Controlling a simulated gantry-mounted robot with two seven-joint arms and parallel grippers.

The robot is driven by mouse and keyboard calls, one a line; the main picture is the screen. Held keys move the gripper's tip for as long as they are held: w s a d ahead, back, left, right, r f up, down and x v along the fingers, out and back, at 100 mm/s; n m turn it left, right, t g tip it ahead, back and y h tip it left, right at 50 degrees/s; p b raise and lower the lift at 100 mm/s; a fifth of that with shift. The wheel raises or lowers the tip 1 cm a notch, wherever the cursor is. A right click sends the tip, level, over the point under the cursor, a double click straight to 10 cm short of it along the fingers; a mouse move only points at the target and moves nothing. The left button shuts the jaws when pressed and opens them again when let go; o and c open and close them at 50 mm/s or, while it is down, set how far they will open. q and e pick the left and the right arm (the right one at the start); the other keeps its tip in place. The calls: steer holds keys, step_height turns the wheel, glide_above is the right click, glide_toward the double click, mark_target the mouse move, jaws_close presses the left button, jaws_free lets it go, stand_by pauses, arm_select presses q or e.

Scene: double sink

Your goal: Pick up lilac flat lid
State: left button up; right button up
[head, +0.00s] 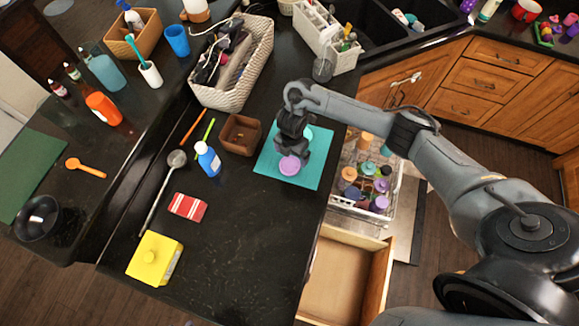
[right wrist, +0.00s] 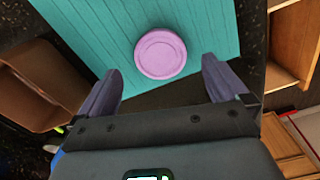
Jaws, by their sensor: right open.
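The lilac flat lid (head: 289,165) is a small round disc lying on a teal board (head: 310,178) on the dark counter. In the right wrist view the lid (right wrist: 160,53) lies flat on the teal board (right wrist: 205,25), ahead of and between my fingers. My right gripper (head: 293,150) is over the board, beside the lid, and covers part of the board in the head view. In the right wrist view my right gripper (right wrist: 162,85) is open and empty, with a finger to each side. I cannot tell its exact height above the board. My left gripper is not in view.
A brown wooden box (head: 240,134) stands left of the board. A white woven basket (head: 243,75) is behind. An open drawer (head: 345,275) and a dishwasher rack with cups (head: 385,205) lie right, past the counter edge.

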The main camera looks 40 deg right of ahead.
mark_target(290, 165)
steer(key=shift+s+a+f+b, duration=0.1)
steer(key=shift+a+f+b, duration=0.15)
steer(key=shift+f, duration=0.9)
steer(key=shift+s+a+f+b, duration=0.1)
steer(key=shift+a+f+b, duration=0.1)
steer(key=shift+f, duration=0.95)
steer(key=shift+w+f, duration=0.15)
steer(key=shift+f, duration=0.35)
steer(key=shift+c, duration=0.2)
steer(key=c, duration=0.9)
